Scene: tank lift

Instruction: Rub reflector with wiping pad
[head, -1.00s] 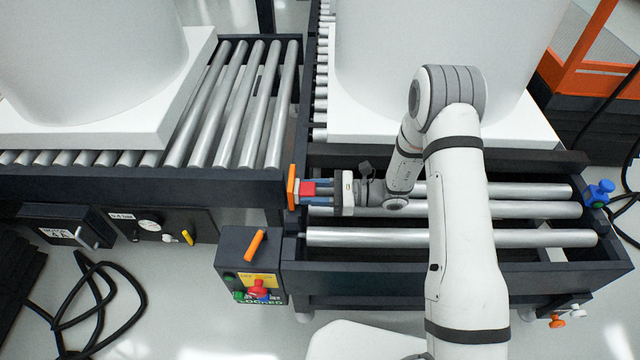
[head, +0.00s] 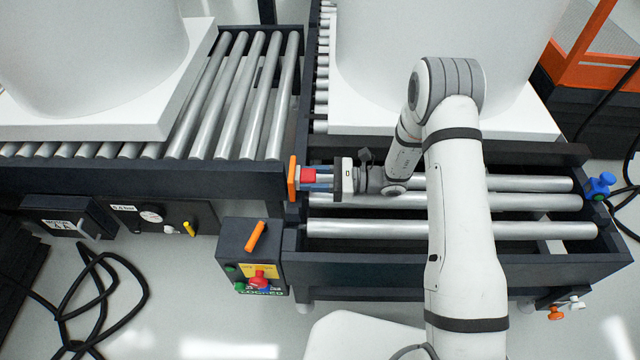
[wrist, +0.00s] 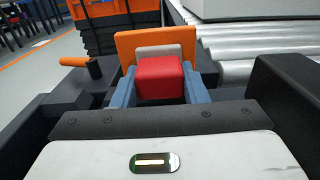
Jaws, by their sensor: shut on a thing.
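The wiping pad has a red block as its back (head: 308,175) and a pale grey face, which shows in the wrist view (wrist: 158,49). My gripper (head: 315,176) is shut on the red block, with a blue finger on each side. The reflector is an orange plate (head: 292,178) at the corner of the left conveyor frame. In the wrist view the reflector (wrist: 128,46) stands upright right behind the pad's face. The pad appears to be against it, but the contact line is hidden.
A dark control box (head: 236,240) with an orange handle and coloured buttons stands below my gripper. The left roller conveyor (head: 200,180) carries a white tank. Metal rollers (head: 450,229) lie under my arm. A blue knob (head: 598,187) is at the right.

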